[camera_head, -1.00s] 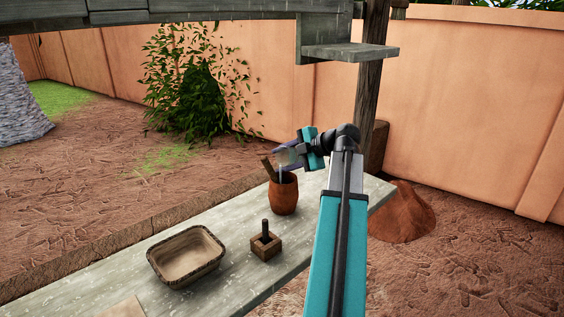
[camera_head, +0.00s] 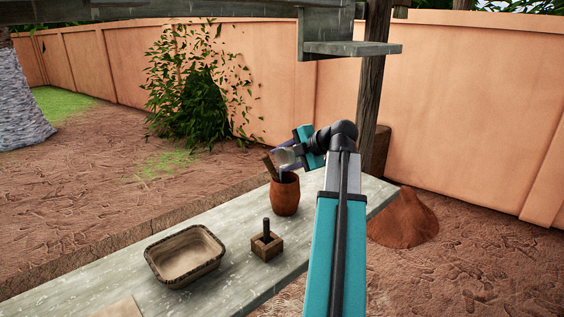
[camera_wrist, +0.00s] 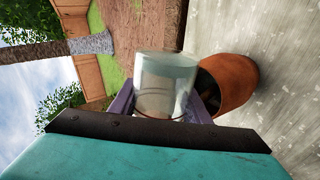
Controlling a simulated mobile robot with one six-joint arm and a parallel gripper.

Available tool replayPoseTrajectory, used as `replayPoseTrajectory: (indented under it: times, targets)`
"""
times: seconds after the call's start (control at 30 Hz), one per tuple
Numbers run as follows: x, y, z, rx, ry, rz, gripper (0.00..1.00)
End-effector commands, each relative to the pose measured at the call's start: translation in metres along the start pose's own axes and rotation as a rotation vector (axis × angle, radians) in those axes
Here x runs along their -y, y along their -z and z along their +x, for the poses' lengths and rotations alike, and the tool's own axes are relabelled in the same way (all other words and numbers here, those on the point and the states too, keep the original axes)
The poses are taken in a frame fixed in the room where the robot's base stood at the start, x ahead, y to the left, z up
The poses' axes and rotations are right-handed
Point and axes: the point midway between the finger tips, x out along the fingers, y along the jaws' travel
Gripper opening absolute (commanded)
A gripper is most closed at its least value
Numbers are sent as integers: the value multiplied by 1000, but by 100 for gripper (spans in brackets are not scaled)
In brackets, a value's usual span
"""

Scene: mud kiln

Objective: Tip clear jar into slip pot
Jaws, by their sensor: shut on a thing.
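The clear jar (camera_head: 286,157) is held in my gripper (camera_head: 284,160), tilted over the slip pot's mouth. In the wrist view the jar (camera_wrist: 165,85) sits between the purple fingers of my gripper (camera_wrist: 161,104), with pale content or glare inside. The slip pot (camera_head: 285,198) is a round brown clay vessel standing upright on the bench, with a wooden stick (camera_head: 270,167) leaning out of it. It also shows in the wrist view (camera_wrist: 238,85), beside and partly behind the jar. The pot's inside is mostly hidden.
A grey bench (camera_head: 110,275) carries a dark-rimmed basin (camera_head: 184,257) and a small wooden block with an upright handle (camera_head: 266,244), nearer than the pot. A post (camera_head: 372,90) and a shelf (camera_head: 350,48) stand behind my arm. A reddish mound (camera_head: 404,217) lies right.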

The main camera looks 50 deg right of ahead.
Motion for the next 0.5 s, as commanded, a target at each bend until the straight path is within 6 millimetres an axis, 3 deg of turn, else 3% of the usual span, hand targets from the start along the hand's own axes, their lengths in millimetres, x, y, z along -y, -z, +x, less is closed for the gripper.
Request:
replayPoseTrajectory:
  times: [0.03, 0.5]
  targets:
    - [4, -25, -1, 71, -1, -17, 17]
    - [0, -24, -2, 130, 1, -102, 17]
